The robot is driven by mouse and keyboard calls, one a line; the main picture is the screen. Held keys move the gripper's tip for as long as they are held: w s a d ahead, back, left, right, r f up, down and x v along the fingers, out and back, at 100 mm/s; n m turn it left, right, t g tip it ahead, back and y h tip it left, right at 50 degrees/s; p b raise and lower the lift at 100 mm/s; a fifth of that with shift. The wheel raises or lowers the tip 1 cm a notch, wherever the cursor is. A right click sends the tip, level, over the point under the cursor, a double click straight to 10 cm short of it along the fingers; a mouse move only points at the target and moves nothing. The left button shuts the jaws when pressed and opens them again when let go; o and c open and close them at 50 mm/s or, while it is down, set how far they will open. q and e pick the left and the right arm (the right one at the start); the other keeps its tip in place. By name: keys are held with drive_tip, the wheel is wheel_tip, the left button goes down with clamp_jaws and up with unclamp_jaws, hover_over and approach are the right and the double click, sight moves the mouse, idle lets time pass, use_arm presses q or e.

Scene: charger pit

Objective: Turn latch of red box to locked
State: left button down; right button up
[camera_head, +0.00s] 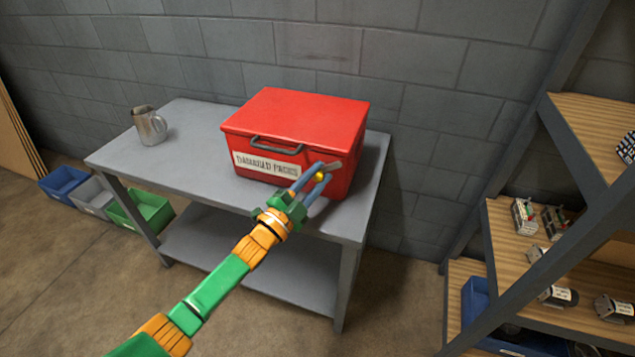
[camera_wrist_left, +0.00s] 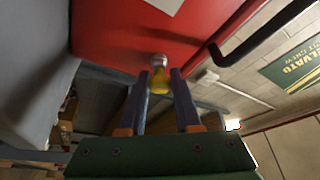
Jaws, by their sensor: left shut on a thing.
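The red box (camera_head: 300,108) stands closed on the grey metal table, with a black handle (camera_head: 276,145) and a white label on its front. Its latch (camera_head: 332,167) is on the front near the right corner, a grey lever with a yellow part. My left gripper (camera_head: 320,181) is at the latch, its blue-grey fingers on both sides of the yellow part. In the left wrist view, the fingers (camera_wrist_left: 162,86) are shut on the yellow-and-silver latch piece (camera_wrist_left: 157,68), against the red box face (camera_wrist_left: 115,30). Part of the latch is hidden by the fingers. My right gripper is not in view.
A metal jug (camera_head: 149,126) stands on the left of the grey table (camera_head: 190,158). Several bins, including a green one (camera_head: 150,208), sit on the floor at left. A wooden shelf rack (camera_head: 510,245) with small parts stands at right. The table left of the box is mostly clear.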

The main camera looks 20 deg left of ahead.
use_arm(q)
drive_tip(key=n+t+y+b, duration=0.1)
drive_tip(key=n, duration=0.2)
drive_tip(key=shift+f+n, duration=0.1)
drive_tip(key=shift+n, duration=0.2)
drive_tip(key=n+t+y, duration=0.1)
drive_tip(key=n, duration=0.2)
drive_tip(key=shift+n+b, duration=0.3)
drive_tip(key=shift+b, duration=0.05)
drive_tip(key=n+t+y, duration=0.1)
drive_tip(key=n+y, duration=0.2)
drive_tip(key=n, duration=0.2)
drive_tip(key=shift+n+y, duration=0.6)
drive_tip(key=shift+n, duration=1)
drive_tip(key=c, duration=0.6)
unclamp_jaws()
